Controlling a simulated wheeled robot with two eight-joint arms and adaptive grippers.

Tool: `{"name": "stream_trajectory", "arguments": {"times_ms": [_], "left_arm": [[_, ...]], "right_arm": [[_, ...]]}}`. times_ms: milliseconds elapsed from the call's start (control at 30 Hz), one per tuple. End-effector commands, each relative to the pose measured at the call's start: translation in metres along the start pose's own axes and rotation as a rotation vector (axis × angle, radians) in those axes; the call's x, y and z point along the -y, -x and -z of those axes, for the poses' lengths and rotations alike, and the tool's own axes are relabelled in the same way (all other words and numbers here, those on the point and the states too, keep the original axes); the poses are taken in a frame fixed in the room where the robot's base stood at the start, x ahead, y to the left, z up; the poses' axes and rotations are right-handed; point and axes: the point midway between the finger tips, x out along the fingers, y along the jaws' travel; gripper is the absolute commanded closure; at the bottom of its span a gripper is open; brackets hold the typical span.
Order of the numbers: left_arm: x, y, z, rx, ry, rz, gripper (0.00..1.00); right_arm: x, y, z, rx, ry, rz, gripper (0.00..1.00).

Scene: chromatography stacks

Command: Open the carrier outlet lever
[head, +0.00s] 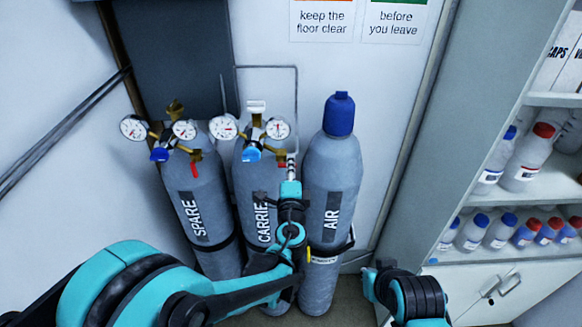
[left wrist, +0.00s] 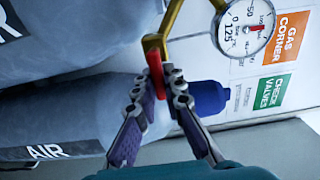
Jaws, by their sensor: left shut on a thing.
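The carrier cylinder (head: 246,183) is the grey middle one, with a brass regulator and two gauges (head: 277,128) on top. The red outlet lever (left wrist: 156,70) hangs below the brass outlet pipe (left wrist: 158,40) in the left wrist view. My left gripper (head: 292,165) is at the right side of the carrier regulator. In the left wrist view my left gripper (left wrist: 161,76) has its two fingertips closed on the lever, one on each side. In the head view the lever is mostly hidden by the fingers.
The spare cylinder (head: 184,178), with its own regulator, stands left. The air cylinder (head: 338,165) with a blue cap (head: 339,114) stands close on the right. A bottle shelf (head: 553,99) is at far right. Part of my right arm shows low on the right.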

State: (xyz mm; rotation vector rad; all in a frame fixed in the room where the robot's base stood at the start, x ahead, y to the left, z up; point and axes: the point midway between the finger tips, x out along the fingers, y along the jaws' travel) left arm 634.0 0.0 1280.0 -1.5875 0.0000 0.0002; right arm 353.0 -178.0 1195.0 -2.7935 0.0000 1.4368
Motion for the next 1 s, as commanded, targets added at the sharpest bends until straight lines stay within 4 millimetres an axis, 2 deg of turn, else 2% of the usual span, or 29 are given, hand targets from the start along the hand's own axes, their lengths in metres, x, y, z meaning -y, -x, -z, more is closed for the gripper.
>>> {"name": "stream_trajectory", "arguments": {"times_ms": [67, 100, 167, 467, 567, 667, 1000], "left_arm": [[0.0, 0.0, 0.0, 0.001, 0.001, 0.0, 1.0], [0.0, 0.0, 0.0, 0.0, 0.001, 0.0, 0.83], [0.0, 0.0, 0.0, 0.0, 0.0, 0.0, 0.69], [0.0, 0.001, 0.0, 0.0, -0.001, 0.0, 0.69], [0.0, 0.008, 0.001, -0.001, -0.001, 0.0, 0.69], [0.0, 0.023, 0.001, -0.002, -0.001, 0.0, 0.69], [0.0, 0.095, 0.001, -0.003, -0.001, 0.0, 0.69]], "right_arm": [[0.0, 0.0, 0.0, 0.0, 0.0, 0.0, 1.0], [0.0, 0.0, 0.0, 0.0, 0.0, 0.0, 1.0], [0.0, 0.0, 0.0, 0.0, 0.0, 0.0, 1.0], [0.0, 0.0, 0.0, 0.0, 0.0, 0.0, 1.0], [0.0, 0.0, 0.0, 0.0, 0.0, 0.0, 1.0], [0.0, 0.0, 0.0, 0.0, 0.0, 0.0, 1.0], [0.0, 0.0, 0.0, 0.0, 0.0, 0.0, 1.0]]}}
